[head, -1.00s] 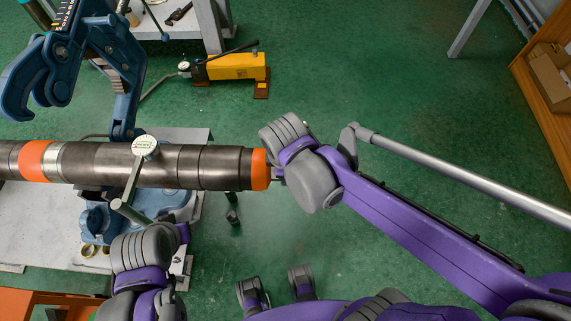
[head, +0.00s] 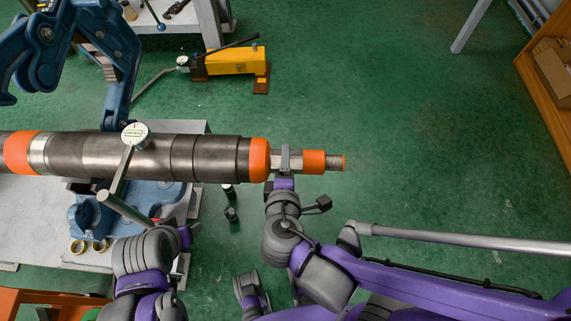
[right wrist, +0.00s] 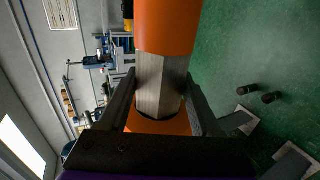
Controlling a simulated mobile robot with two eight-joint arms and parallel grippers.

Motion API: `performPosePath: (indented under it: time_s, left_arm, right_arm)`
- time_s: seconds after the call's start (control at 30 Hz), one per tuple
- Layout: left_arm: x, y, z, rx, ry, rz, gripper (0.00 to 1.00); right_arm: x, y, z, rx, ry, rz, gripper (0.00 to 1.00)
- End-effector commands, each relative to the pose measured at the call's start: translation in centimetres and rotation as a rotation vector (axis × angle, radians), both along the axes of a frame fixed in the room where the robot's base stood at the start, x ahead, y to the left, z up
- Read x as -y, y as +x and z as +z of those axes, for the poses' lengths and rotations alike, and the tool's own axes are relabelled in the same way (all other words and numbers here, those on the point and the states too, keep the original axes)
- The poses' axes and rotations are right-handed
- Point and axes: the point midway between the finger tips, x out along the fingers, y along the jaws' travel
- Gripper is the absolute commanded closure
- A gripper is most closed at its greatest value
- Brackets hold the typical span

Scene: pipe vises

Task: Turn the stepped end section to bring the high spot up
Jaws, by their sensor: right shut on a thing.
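The long steel pipe with its stepped end section (head: 208,157) lies level across the left of the head view. An orange collar (head: 260,160) marks its right end. Beyond it, a bare flat-sided steel shank (head: 308,162) carries an orange band. A round white dial gauge (head: 135,134) sits over the pipe on a rod. My right gripper (head: 285,160) is shut around the shank just right of the collar. In the right wrist view, its dark fingers flank the flat-sided shank (right wrist: 160,82). My left arm is at lower left; its gripper (head: 184,236) is mostly hidden.
A blue vise (head: 125,70) stands behind the pipe, over a grey bench (head: 35,220). A yellow hand pump (head: 230,62) is on the green floor behind. Small black cylinders (head: 231,213) stand below the pipe. The floor to the right is clear up to an orange shelf (head: 535,100).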

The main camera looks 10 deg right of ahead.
Motion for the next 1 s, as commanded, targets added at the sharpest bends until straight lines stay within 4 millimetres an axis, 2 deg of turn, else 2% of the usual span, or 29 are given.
performPosePath:
  time_s: [0.1,0.33,0.93,0.97,1.0]
  left_arm:
    - [0.0,-0.1,-1.4,-0.004,0.0,0.0,0.35]
    - [0.0,-0.1,-2.6,-0.008,0.0,0.0,0.35]
    - [0.0,-0.2,-3.0,-0.009,0.0,0.0,0.35]
    - [0.0,-0.2,-3.0,-0.009,0.0,0.0,0.35]
    - [0.0,-0.2,-3.0,-0.009,0.0,0.0,0.35]
  right_arm:
    - [0.0,-0.1,-0.5,0.066,-0.018,0.001,0.91]
    - [0.0,-0.1,-0.4,0.154,-0.045,-0.003,0.91]
    - [0.1,-0.1,-0.2,0.189,-0.056,-0.005,0.91]
    - [0.1,-0.1,-0.2,0.189,-0.056,-0.005,0.31]
    - [0.1,-0.1,-0.2,0.189,-0.056,-0.005,0.24]
